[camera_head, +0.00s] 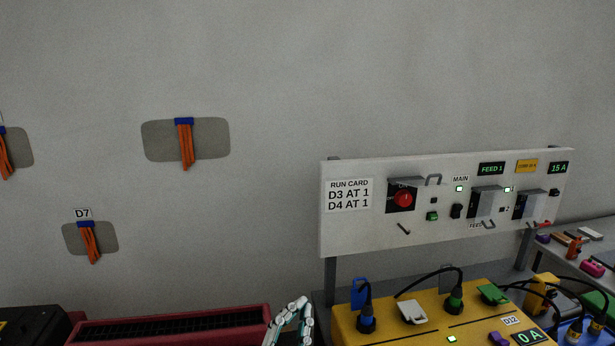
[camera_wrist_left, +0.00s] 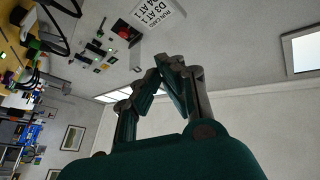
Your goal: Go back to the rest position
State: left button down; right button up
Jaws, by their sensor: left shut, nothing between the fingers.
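My left gripper (camera_head: 298,305) shows at the bottom edge of the head view, left of the yellow box. Its teal and grey fingers point up and meet at the tips, with nothing between them. In the left wrist view the same gripper (camera_wrist_left: 158,72) is shut and empty, with the wall and ceiling behind it. The rest of the left arm is out of the head view. My right gripper is in neither view.
A white control panel (camera_head: 376,235) with a red knob stands right of my left gripper. Below it is a yellow box (camera_head: 388,327) with plugged cables. A red tray (camera_head: 170,325) lies to the left. Orange cable bundles (camera_head: 185,145) hang on the grey wall.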

pick_arm(q)
jog(key=s+a+f+n+g+y, duration=0.4)
jog(key=a+f, duration=0.4)
jog(key=f, duration=0.1)
jog(key=s+a+f+n+g+y, duration=0.3)
jog(key=a+f+n+g+y, duration=0.15)
jog(key=a+f, duration=0.4)
jog(key=s+a+f+g, duration=0.1)
jog(key=s+f+g, duration=0.35)
jog(key=s, duration=0.45)
jog(key=s+a+f+g, duration=0.25)
jog(key=s+f, duration=0.35)
jog(key=s, duration=0.3)
notch_tip(320, 180, down, 24)
jog(key=d+g, duration=0.1)
jog(key=g, duration=0.1)
jog(key=s+a+f+g, duration=0.1)
jog(key=s+a+f, duration=0.2)
jog(key=s+f, duration=1.5)
jog(key=shift+s, duration=0.15)
